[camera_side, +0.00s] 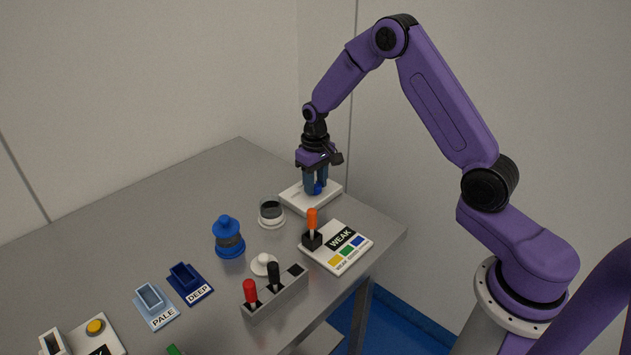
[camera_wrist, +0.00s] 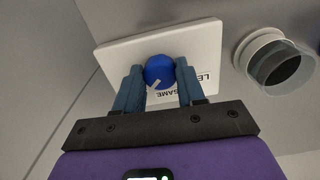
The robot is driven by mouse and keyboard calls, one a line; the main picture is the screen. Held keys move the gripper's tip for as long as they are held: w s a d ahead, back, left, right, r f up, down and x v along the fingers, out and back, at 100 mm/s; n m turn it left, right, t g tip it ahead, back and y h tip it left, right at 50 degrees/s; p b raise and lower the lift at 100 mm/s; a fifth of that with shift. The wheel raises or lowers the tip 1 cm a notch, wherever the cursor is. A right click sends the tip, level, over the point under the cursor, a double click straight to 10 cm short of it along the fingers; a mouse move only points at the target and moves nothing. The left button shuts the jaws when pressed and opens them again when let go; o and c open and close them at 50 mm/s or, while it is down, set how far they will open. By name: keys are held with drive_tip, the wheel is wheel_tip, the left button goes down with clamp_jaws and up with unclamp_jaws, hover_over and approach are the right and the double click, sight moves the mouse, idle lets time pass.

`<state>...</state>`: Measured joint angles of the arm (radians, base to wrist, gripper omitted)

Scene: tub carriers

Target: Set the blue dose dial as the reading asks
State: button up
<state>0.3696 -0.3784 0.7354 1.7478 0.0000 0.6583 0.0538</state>
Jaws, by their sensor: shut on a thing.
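The blue dose dial (camera_wrist: 159,70) sits on a white plate (camera_wrist: 112,53) with printed words, of which "SAME" and part of another starting "LE" show. A pale pointer mark shows on the dial, toward its lower left in the wrist view. My gripper (camera_wrist: 160,78) is shut on the dial, one finger on each side. In the side view my gripper (camera_side: 316,189) points down over the plate (camera_side: 292,198), and the dial (camera_side: 318,188) shows a little between the fingers.
A clear cup with dark contents (camera_side: 271,213) stands near the plate.

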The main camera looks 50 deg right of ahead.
sight(316, 185)
drive_tip(key=shift+m, duration=0.3)
idle(0.4)
drive_tip(key=o, duration=1)
drive_tip(key=shift+o, duration=0.2)
drive_tip(key=shift+r, duration=0.1)
wheel_tip(316, 185, up, 17)
drive_tip(key=shift+r, duration=0.15)
drive_tip(key=s+a+n, duration=0.7)
drive_tip(key=s+a, duration=0.5)
drive_tip(key=s, duration=0.5)
drive_tip(key=s+d+f+n, duration=0.1)
drive_tip(key=s+n, duration=0.2)
drive_tip(key=s, duration=0.6)
drive_tip(key=s+d+f+n, duration=0.1)
drive_tip(key=s+n, duration=0.2)
drive_tip(key=s, duration=0.7)
drive_tip(key=shift+s+f+n, duration=0.15)
drive_tip(key=shift+f+n, duration=0.25)
